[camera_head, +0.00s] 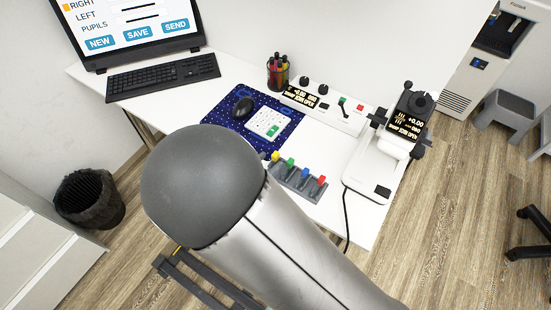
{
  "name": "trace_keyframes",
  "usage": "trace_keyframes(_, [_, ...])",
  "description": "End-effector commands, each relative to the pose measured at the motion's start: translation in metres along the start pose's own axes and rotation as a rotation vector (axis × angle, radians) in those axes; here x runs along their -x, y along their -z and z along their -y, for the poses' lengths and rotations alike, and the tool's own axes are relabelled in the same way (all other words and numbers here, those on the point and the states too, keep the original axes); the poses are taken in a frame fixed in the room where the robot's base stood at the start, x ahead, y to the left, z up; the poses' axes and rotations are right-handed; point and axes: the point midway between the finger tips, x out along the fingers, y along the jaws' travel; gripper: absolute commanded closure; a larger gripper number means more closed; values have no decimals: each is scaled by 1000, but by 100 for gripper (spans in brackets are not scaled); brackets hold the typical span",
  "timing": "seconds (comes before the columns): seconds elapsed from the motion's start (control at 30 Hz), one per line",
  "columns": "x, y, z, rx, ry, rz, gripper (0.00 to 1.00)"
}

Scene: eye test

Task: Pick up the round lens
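I cannot make out a round lens for certain. A small grey rack (297,181) on the front of the white table holds several small pieces with coloured tops: yellow, green, blue and red. I cannot tell whether any of them is a lens. My arm's grey cap and silver link fill the lower middle and hide part of the table front. Dark parallel bars show at the lower left behind my arm. I cannot tell whether they are part of my gripper. No fingertips can be made out.
A blue mat (222,119) holds a mouse (243,107) and white keypad (268,123). Behind are a pen cup (278,73) and control box (335,113). A lens-meter-like device (408,124) stands at right. A keyboard (163,78) and monitor (125,28) are at left.

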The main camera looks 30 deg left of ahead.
Motion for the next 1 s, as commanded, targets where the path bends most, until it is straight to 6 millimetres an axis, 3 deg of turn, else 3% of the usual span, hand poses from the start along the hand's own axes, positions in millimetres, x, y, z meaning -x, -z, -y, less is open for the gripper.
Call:
trace_keyframes(0.3, [-43, -2, 2, 1, -1, -1, 60])
trace_keyframes(0.6, [-49, -2, 2, 0, 0, 0, 60])
trace_keyframes(0.77, [-49, -2, 2, 0, 0, 0, 100])
trace_keyframes(1.0, [-48, -2, 2, 0, 0, 0, 100])
